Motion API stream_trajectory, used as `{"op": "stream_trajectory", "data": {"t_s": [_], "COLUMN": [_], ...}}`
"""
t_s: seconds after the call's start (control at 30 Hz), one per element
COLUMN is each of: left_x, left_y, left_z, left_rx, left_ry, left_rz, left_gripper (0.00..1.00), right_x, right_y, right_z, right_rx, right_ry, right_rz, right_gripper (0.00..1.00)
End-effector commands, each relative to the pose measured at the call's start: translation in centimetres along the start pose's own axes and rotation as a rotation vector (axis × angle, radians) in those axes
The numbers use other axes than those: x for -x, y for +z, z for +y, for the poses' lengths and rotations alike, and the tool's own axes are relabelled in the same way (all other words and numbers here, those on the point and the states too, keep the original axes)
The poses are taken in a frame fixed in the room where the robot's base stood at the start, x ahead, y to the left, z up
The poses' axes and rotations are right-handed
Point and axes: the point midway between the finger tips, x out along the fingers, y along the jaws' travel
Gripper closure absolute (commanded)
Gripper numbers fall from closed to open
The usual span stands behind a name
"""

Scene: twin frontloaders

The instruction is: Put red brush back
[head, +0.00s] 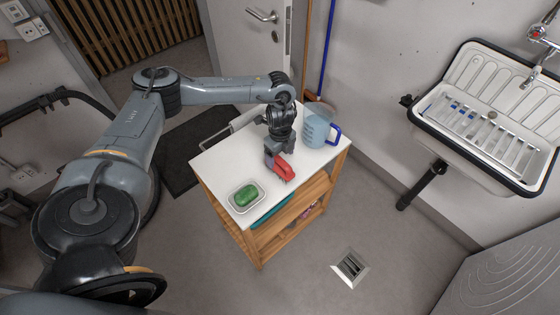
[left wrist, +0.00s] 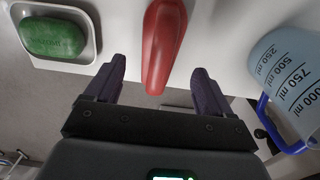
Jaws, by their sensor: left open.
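The red brush (head: 284,172) lies on the white top of a small wooden trolley (head: 220,158), close to its right-hand edge in the head view. In the left wrist view the red brush (left wrist: 162,45) shows as a long red body between and beyond my fingers. My left gripper (head: 272,158) is over the trolley top at the brush. Its two dark fingers (left wrist: 152,85) are apart, one on each side of the brush's line, with nothing visibly clamped. Whether a finger touches the brush I cannot tell. My right gripper is not in view.
A green soap (head: 246,195) sits in a white dish (head: 236,209) at the trolley's near end. A blue-handled measuring jug (head: 316,131) stands at the far end. Lower shelves hold a teal item (head: 270,209). A sink (head: 480,165) hangs on the right wall.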

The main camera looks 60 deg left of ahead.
Motion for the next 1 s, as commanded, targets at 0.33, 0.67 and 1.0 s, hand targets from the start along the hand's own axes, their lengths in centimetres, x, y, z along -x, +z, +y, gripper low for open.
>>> {"op": "stream_trajectory", "data": {"t_s": [0.33, 0.67, 1.0], "left_x": [5.6, 2.3, -0.3], "left_y": [0.0, -8.9, -34.5], "left_z": [0.0, -1.0, 4.1], "left_rx": [0.0, -0.178, -0.243], "left_ry": [-0.001, -0.108, -0.455], "left_rz": [0.001, 0.053, 0.398], "left_gripper": [0.17, 0.17, 0.17], "right_x": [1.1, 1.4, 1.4], "right_y": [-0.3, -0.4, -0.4], "right_z": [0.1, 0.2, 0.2], "right_rx": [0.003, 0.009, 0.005], "right_ry": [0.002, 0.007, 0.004], "right_rz": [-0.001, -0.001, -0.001], "right_gripper": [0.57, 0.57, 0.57]}}
